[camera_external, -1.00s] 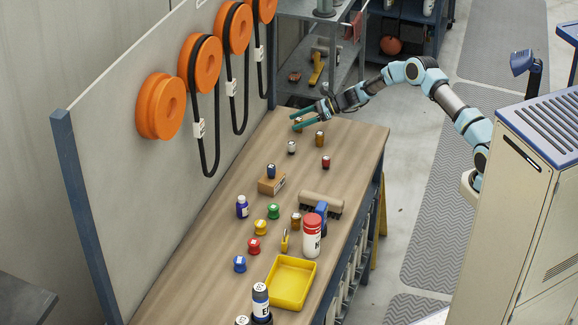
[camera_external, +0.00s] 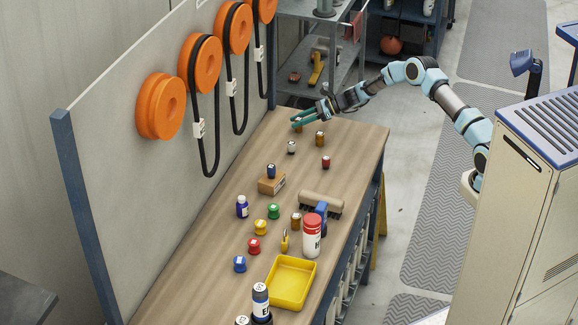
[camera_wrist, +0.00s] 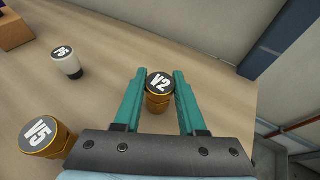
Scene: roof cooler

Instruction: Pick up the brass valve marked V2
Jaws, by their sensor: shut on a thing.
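The brass valve marked V2 (camera_wrist: 159,84) is between my gripper's (camera_wrist: 160,80) two teal fingers in the wrist view. Its dark top with the white V2 label shows near the fingertips, and its brass body stands below. The fingers are shut on it. In the outside view my gripper (camera_external: 307,117) is at the far end of the workbench, and the valve (camera_external: 298,127) is mostly hidden by the fingers. Whether its base touches the bench cannot be told.
A brass valve marked V5 (camera_wrist: 44,137) stands left of my gripper, with a white, dark-topped piece (camera_wrist: 66,63) farther off. The workbench (camera_external: 225,230) holds a red piece (camera_external: 326,161), a yellow tray (camera_external: 291,282) and several other items nearer the camera. A panel with orange reels (camera_external: 160,106) borders its left side.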

